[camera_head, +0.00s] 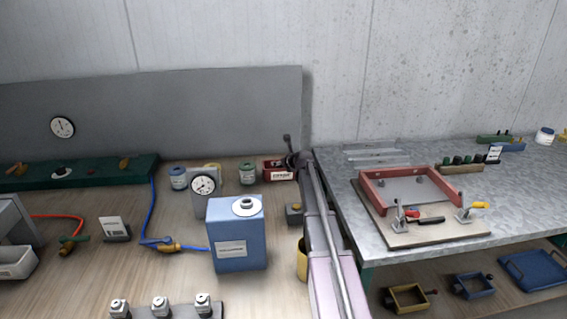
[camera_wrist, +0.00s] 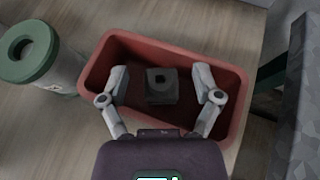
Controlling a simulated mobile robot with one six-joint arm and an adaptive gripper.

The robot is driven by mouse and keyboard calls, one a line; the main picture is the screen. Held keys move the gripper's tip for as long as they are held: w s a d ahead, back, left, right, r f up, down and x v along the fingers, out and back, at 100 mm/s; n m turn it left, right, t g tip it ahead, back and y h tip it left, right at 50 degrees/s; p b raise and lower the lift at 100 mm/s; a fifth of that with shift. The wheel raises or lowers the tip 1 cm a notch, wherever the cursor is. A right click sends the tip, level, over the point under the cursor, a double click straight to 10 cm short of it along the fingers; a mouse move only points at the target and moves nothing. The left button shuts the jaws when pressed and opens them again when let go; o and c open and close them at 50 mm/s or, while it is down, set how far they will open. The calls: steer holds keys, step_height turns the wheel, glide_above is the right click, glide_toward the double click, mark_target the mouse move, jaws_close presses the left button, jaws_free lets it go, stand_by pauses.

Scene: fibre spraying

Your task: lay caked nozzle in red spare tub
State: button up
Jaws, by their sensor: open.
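The red tub (camera_wrist: 233,118) fills the middle of the wrist view. In the head view the red tub (camera_head: 279,165) stands at the back of the wooden bench, with a white label on its front. A dark grey block with a square hole, seemingly the caked nozzle (camera_wrist: 161,97), shows inside the tub walls in the wrist view. My gripper (camera_wrist: 161,80) is open above the tub, one finger on each side of the block with gaps between. In the head view my arm partly covers the tub, and the nozzle is hidden.
A green-lidded jar (camera_wrist: 32,54) stands close to the tub's left. A blue canister (camera_head: 237,240) and a dial gauge (camera_head: 203,186) stand in front and left. The metal table (camera_head: 340,185) with a red frame (camera_head: 372,193) lies to the right.

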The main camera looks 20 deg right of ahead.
steer(key=shift+r+p, duration=0.65)
steer(key=shift+r, duration=0.1)
steer(key=p+v, duration=0.5)
steer(key=v, duration=0.6)
steer(key=shift+s, duration=0.4)
steer(key=shift+w+d, duration=0.1)
stand_by(0.5)
